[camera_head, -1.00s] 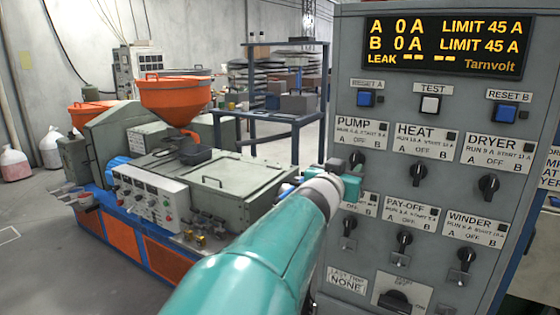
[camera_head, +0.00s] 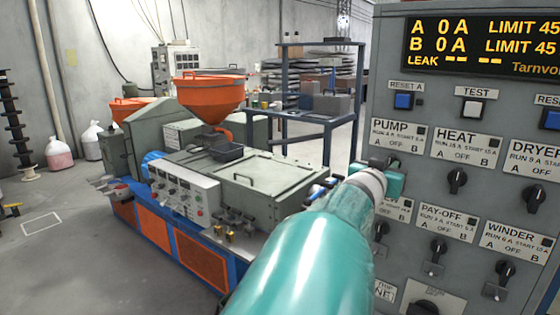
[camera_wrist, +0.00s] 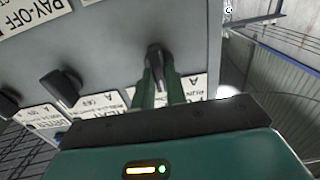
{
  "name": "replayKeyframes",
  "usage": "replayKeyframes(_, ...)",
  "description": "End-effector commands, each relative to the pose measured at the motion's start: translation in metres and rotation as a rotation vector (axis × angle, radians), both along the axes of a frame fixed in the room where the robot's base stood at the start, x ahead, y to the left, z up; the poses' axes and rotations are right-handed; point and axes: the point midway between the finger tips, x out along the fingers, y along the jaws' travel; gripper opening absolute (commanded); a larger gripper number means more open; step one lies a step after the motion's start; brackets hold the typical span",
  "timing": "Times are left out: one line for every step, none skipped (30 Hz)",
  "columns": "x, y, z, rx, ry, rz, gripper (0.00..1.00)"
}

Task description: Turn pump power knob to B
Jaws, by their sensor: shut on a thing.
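The grey panel (camera_head: 471,112) stands at the right in the head view. Its PUMP label (camera_head: 398,134) reads A, OFF and B. My gripper (camera_head: 393,174) is at the pump knob, just under that label, and hides most of it. In the wrist view, the black pump knob (camera_wrist: 154,52) sits between the two green fingers of my gripper (camera_wrist: 160,78), which are shut on it. The panel appears upside down there. Which letter the knob points to is hard to tell.
The DRYER knob (camera_head: 533,198) is further right. The display (camera_head: 484,46) reads A 0A, B 0A. An extruder (camera_head: 255,180) with orange hoppers stands left.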

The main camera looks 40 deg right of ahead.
Motion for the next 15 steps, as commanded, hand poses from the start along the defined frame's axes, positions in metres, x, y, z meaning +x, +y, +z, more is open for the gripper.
replayKeyframes(0.0,0.0001,-0.0001,0.0,-0.002,0.0,0.0)
replayKeyframes(0.0001,0.0001,-0.0001,0.001,-0.004,0.0,0.0)
replayKeyframes(0.0001,0.0001,-0.0001,0.001,-0.008,0.0,0.0)
replayKeyframes(0.0003,0.0002,-0.0001,0.002,-0.013,0.001,0.0)
replayKeyframes(0.0005,0.0003,-0.0002,0.003,-0.019,0.001,0.0)
replayKeyframes(0.0008,0.0005,-0.0002,0.005,-0.028,0.002,0.0)
replayKeyframes(0.0009,0.0006,-0.0002,0.007,-0.036,0.003,0.0)
replayKeyframes(0.0007,0.0005,-0.0002,0.008,-0.046,0.003,0.0)
replayKeyframes(0.0006,0.0006,-0.0002,0.011,-0.062,0.003,0.0)
replayKeyframes(0.0012,0.0009,-0.0002,0.013,-0.077,0.004,0.0)
replayKeyframes(0.001,0.0008,-0.0002,0.015,-0.092,0.004,0.0)
replayKeyframes(0.0009,0.0008,-0.0001,0.019,-0.114,0.004,0.0)
replayKeyframes(0.001,0.001,-0.0001,0.022,-0.133,0.004,0.0)
replayKeyframes(0.0007,0.0008,-0.0001,0.025,-0.153,0.004,0.0)
replayKeyframes(0.0008,0.0008,-0.0002,0.03,-0.182,0.004,0.0)
